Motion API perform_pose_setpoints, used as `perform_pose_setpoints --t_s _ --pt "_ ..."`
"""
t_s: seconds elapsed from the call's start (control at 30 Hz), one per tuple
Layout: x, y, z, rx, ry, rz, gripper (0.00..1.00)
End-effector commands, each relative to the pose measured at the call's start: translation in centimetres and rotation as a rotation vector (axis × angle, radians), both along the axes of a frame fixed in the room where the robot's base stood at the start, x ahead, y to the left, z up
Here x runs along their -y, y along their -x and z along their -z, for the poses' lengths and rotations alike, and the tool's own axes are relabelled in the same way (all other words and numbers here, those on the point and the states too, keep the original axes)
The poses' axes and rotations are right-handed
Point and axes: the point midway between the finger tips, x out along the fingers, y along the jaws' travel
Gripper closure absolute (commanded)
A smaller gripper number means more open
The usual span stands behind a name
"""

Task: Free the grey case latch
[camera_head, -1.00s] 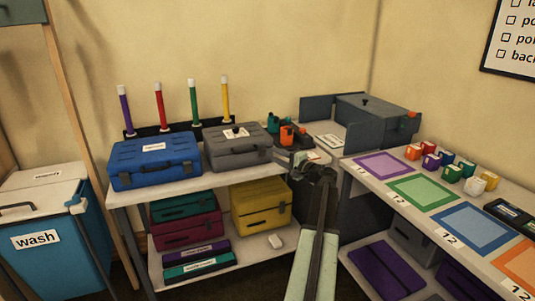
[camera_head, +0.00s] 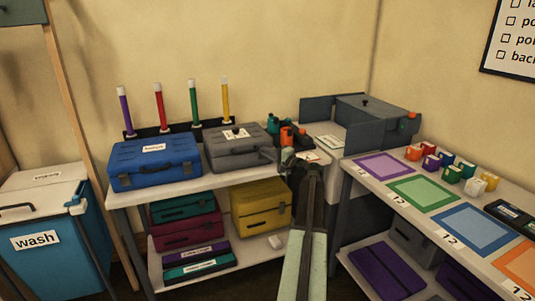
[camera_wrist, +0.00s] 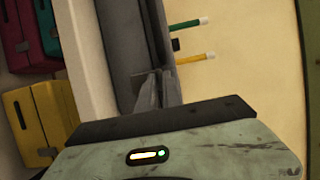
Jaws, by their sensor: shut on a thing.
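The grey case (camera_head: 228,150) stands closed on the top of the left bench, with a white label on its lid. In the wrist view its grey side (camera_wrist: 122,45) fills the upper middle. My gripper (camera_head: 271,156) is at the right end of the case. In the wrist view my gripper (camera_wrist: 156,88) has its narrow fingers closed together on the small grey latch (camera_wrist: 142,76) at the case's side. The fingers hide most of the latch, so its exact position is unclear.
A blue case (camera_head: 153,170) stands left of the grey case. Upright coloured sticks (camera_head: 194,105) stand behind them. Orange and teal items (camera_head: 286,136) crowd the bench close to my gripper. A yellow case (camera_head: 261,207) lies on the shelf below. A bench with coloured mats (camera_head: 425,190) is at right.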

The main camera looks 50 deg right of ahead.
Motion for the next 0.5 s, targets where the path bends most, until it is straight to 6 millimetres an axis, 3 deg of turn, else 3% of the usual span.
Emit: perform_pose_setpoints --t_s 0.5 --pt "-0.6 1.1 2.9 0.258 0.156 0.000 1.00"
